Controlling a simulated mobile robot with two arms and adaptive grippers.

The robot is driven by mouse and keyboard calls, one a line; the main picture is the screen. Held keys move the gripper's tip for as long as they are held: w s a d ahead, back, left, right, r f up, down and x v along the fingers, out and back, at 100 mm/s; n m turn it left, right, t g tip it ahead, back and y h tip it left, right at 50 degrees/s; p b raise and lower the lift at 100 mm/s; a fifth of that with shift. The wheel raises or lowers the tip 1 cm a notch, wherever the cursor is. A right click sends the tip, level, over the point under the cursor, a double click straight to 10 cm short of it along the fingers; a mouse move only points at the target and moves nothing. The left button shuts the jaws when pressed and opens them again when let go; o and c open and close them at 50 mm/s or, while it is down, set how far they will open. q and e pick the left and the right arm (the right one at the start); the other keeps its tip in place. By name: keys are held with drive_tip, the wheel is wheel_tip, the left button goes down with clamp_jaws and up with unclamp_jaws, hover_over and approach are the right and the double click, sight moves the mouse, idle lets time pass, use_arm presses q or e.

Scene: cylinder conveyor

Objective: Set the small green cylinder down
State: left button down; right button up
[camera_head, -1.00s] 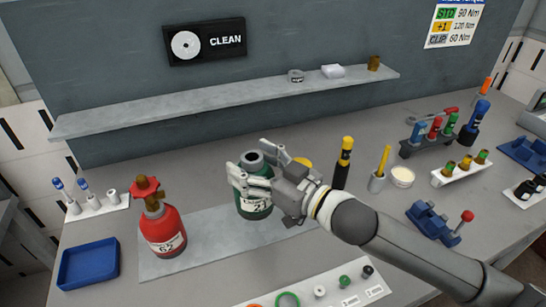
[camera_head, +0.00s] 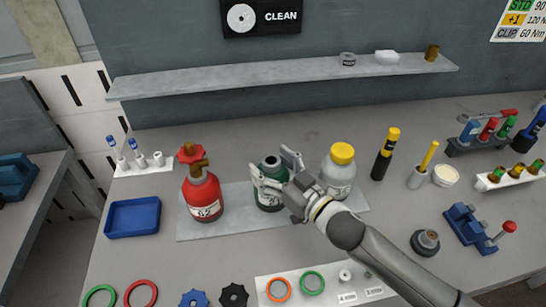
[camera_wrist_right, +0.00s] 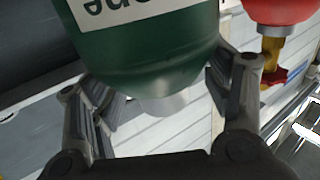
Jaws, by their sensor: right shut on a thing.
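The small green cylinder (camera_head: 268,200) is upright between the red cylinder (camera_head: 203,196) and a grey cylinder with a yellow cap (camera_head: 339,176). My right gripper (camera_head: 272,180) is shut on its upper part from the right. In the right wrist view the green body (camera_wrist_right: 150,45) is between the two fingers (camera_wrist_right: 165,92), its white label partly cut off by the frame. The green cylinder is over the grey plate (camera_head: 235,226); I cannot tell whether its base touches it. My left gripper is not in view.
A blue tray (camera_head: 132,217) lies at the left. Colored rings and knobs, including a green ring (camera_head: 313,283), lie along the front. A black and yellow tool (camera_head: 385,154) and a blue vise (camera_head: 470,228) are at the right. A shelf (camera_head: 270,76) runs along the back wall.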

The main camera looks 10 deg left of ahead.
drive_tip(key=shift+r, duration=0.2)
drive_tip(key=shift+f, duration=0.15)
drive_tip(key=o, duration=2.1)
drive_tip(key=shift+s+f, duration=0.1)
drive_tip(key=shift+f, duration=0.05)
drive_tip(key=shift+r, duration=0.2)
drive_tip(key=shift+s+d+f, duration=0.1)
drive_tip(key=shift+d+f, duration=0.1)
drive_tip(key=shift+d, duration=0.1)
drive_tip(key=shift+b+v, duration=1.1)
drive_tip(key=shift+v, duration=4.65)
drive_tip(key=shift+r, duration=0.15)
